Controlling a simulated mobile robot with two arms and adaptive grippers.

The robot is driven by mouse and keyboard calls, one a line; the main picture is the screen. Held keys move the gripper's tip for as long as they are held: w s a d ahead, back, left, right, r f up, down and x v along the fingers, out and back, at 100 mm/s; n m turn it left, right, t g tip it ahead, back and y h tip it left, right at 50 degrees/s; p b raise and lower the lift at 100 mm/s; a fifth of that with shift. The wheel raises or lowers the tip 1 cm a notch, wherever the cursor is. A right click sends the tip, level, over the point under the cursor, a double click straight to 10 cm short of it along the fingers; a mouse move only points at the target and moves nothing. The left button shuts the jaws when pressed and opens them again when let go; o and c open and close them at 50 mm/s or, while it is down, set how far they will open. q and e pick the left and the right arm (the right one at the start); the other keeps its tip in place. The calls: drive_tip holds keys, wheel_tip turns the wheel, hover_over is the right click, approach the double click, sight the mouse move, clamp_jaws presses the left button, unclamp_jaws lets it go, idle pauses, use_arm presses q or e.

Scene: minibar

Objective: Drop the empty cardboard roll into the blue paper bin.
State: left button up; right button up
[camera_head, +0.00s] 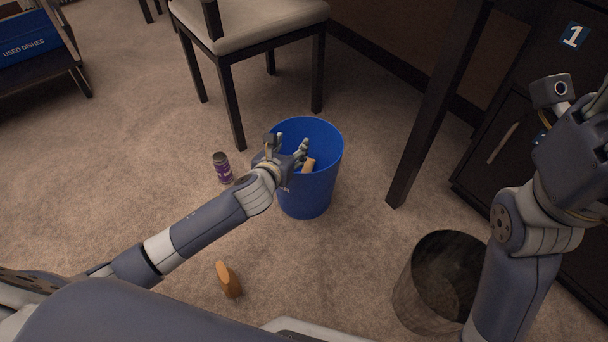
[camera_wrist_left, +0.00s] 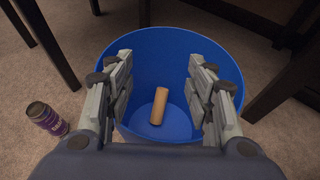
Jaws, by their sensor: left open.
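The blue paper bin (camera_head: 318,197) stands on the carpet in the middle of the head view. The tan cardboard roll (camera_head: 309,165) shows inside the bin's opening, partly behind my left gripper (camera_head: 287,151). In the left wrist view the roll (camera_wrist_left: 159,106) is below and between the fingers, inside the blue bin (camera_wrist_left: 160,43), apart from both fingers. It appears at or near the bin's floor; I cannot tell if it rests there. My left gripper (camera_wrist_left: 161,88) is open and empty over the bin's mouth. My right arm is at the right edge; its fingertips are not visible.
A purple can (camera_head: 222,168) stands left of the bin. An orange-brown object (camera_head: 228,280) lies on the carpet nearer me. A dark bin (camera_head: 408,291) stands at right front. A chair (camera_head: 250,30) and a table leg (camera_head: 437,110) stand behind and beside the blue bin.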

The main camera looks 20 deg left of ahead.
use_arm(q)
drive_tip(key=shift+v, duration=1.9)
drive_tip(key=shift+d, duration=0.1)
